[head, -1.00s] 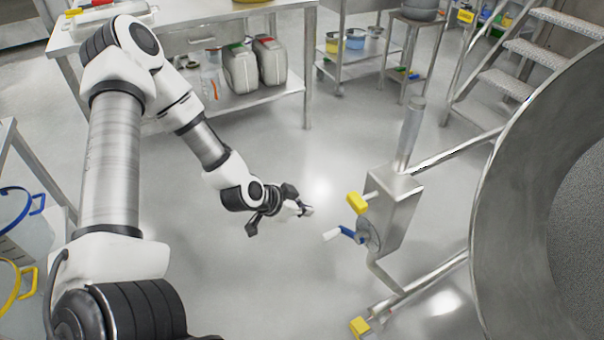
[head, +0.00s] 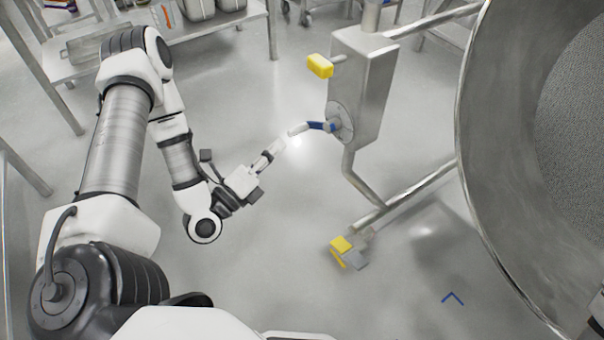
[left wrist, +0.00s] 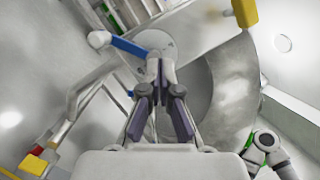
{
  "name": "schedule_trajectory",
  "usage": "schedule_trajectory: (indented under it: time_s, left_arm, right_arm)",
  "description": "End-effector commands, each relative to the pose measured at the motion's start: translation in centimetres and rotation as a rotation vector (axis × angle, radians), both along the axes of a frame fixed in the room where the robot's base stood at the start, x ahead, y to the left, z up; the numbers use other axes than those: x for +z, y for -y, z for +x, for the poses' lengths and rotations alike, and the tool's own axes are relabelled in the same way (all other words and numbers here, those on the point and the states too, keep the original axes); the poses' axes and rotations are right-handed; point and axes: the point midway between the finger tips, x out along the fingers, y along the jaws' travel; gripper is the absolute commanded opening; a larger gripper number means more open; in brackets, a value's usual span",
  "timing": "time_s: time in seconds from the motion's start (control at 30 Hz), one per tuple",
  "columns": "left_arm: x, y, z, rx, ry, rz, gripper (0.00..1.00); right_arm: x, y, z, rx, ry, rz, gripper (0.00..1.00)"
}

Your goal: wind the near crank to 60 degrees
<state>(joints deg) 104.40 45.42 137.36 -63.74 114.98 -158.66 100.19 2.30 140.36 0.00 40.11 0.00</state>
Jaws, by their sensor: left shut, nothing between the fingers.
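The crank has a blue arm (head: 321,126) with a white handle (head: 298,130), mounted on a round grey disc (head: 343,118) on the steel box. In the head view the blue arm and handle point left from the disc. My left gripper (head: 277,149) is shut and empty, its fingertips just left of and below the white handle; I cannot tell if they touch it. In the left wrist view the shut fingertips (left wrist: 160,68) overlap the lower part of the disc (left wrist: 153,41). There the blue arm (left wrist: 129,48) and white handle (left wrist: 98,39) lie to the upper left, apart from the fingertips.
A yellow grip (head: 320,66) sticks out from the steel box (head: 364,85) above the crank. Another yellow piece (head: 341,244) sits low near the pipes. A large steel vessel (head: 480,130) fills the right. A bench (head: 200,32) stands at the back left. Floor beneath the gripper is clear.

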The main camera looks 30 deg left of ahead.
Motion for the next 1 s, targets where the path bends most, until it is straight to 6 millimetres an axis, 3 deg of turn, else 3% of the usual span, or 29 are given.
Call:
schedule_trajectory:
  time_s: [0.03,0.1,0.2,0.37,0.87,1.0]
  left_arm:
    - [-5.5,0.4,-0.8,-0.012,-0.043,-0.002,0.0]
    - [-8.4,0.6,-1.5,-0.019,-0.087,0.0,0.0]
    - [-10.0,0.7,-2.1,-0.022,-0.117,0.0,0.0]
    - [-9.7,0.9,-1.2,-0.023,-0.12,0.001,0.0]
    - [-8.7,2.6,8.0,-0.023,-0.118,0.003,0.0]
    - [-7.2,0.4,8.4,-0.014,-0.119,-0.004,0.0]
  right_arm:
    - [-4.0,0.0,0.0,0.0,0.0,0.0,0.52]
    - [-5.3,0.0,0.0,0.0,0.001,0.0,0.52]
    - [-5.9,0.0,0.0,0.0,0.001,0.0,0.52]
    - [-6.0,0.0,0.1,0.0,0.002,0.0,0.52]
    - [-10.1,0.0,0.0,0.0,0.001,0.0,0.52]
    - [-9.7,0.0,0.1,0.0,0.001,0.0,0.52]
